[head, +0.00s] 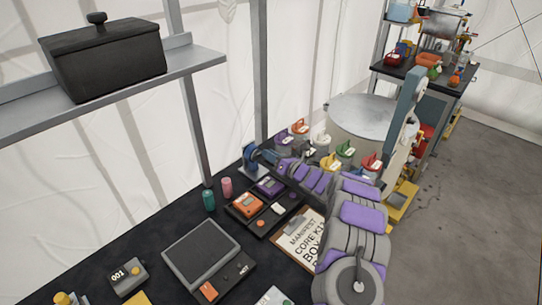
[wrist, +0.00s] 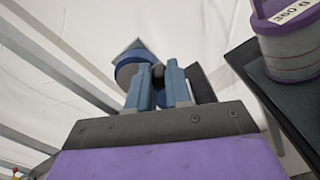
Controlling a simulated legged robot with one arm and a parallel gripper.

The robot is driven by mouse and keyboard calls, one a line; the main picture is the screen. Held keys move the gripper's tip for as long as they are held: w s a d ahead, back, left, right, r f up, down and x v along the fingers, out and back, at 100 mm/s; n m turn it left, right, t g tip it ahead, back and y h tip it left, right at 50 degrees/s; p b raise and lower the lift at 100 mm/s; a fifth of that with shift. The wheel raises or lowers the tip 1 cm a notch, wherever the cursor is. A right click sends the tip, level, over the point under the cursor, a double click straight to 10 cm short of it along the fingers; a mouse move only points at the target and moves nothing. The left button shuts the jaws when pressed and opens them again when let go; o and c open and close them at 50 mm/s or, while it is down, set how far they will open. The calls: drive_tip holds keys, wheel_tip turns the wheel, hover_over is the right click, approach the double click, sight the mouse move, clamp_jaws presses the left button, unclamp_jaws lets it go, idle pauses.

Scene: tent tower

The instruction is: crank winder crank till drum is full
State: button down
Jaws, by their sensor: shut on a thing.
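The blue winder (head: 249,155) stands at the back edge of the dark bench, beside a tent post. In the wrist view its rounded blue body (wrist: 130,70) shows behind the fingers. My gripper (head: 264,155) reaches across the bench to it from the right. In the wrist view my gripper (wrist: 158,80) has its two blue fingers closed around the dark round knob of the crank (wrist: 157,71). The rest of the crank is mostly hidden by the fingers. How full the drum is cannot be told from these views.
Several coloured lidded pots, one a purple weight-marked canister (wrist: 290,40), stand close right of the winder. Green (head: 209,200) and pink (head: 227,187) cylinders, a scale (head: 202,252) and a clipboard (head: 300,240) lie nearer. A shelf with a black box (head: 105,62) hangs upper left.

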drive_tip(key=shift+d+f+m+p, duration=0.1)
drive_tip(key=shift+f+m+p, duration=0.25)
drive_tip(key=shift+m+p, duration=0.8)
drive_tip(key=shift+s+f+m+p, duration=0.1)
drive_tip(key=shift+f+m+p, duration=0.45)
drive_tip(key=shift+m, duration=0.7)
drive_tip(key=c, duration=1.3)
unclamp_jaws()
